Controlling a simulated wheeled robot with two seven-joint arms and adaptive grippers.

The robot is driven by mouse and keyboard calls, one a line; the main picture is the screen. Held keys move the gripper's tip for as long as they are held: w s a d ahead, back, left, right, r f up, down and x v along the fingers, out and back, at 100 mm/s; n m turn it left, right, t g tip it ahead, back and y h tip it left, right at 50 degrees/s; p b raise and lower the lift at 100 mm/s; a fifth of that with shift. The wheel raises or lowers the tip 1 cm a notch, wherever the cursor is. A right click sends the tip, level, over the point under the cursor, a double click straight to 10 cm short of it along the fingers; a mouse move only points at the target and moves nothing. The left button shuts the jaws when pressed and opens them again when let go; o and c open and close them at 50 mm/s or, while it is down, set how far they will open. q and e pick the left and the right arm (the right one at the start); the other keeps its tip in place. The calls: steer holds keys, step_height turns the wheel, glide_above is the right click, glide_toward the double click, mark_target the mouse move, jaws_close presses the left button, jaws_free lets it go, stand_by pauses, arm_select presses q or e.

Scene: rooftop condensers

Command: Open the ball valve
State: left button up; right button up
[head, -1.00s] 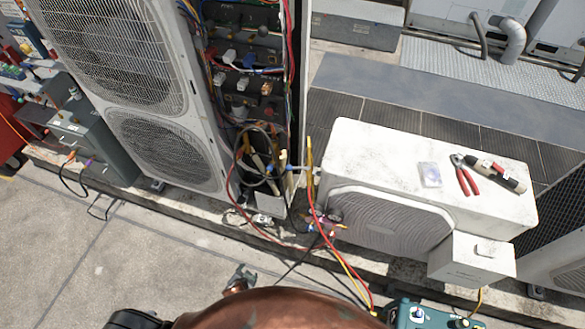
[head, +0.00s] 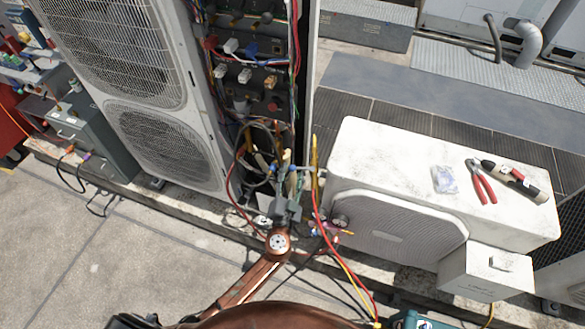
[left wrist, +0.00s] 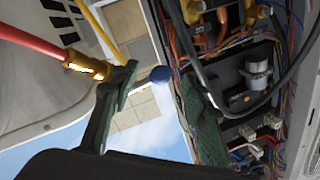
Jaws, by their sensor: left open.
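The ball valve's handle appears to be the small blue piece (head: 294,168) at the lower right edge of the open tall unit, beside the yellow hose end. The valve body is largely hidden in the head view by hoses and my gripper. My right gripper is not in view.
Red and yellow hoses (head: 327,225) hang just right of my gripper. The open bay (head: 248,75) is crowded with wires. A white condenser (head: 400,160) stands to the right, bearing red pliers (head: 482,182) and a torch-like tool (head: 517,178). The floor (head: 110,260) at left is clear.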

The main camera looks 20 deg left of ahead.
arm_select(q)
steer(key=shift+w+a+f, duration=0.1)
steer(key=shift+w+a, duration=0.05)
steer(key=shift+w, duration=0.6)
steer(key=shift+w+a, duration=0.1)
steer(key=shift+w, duration=0.6)
steer(key=shift+c, duration=0.3)
jaws_close()
steer(key=shift+a, duration=0.1)
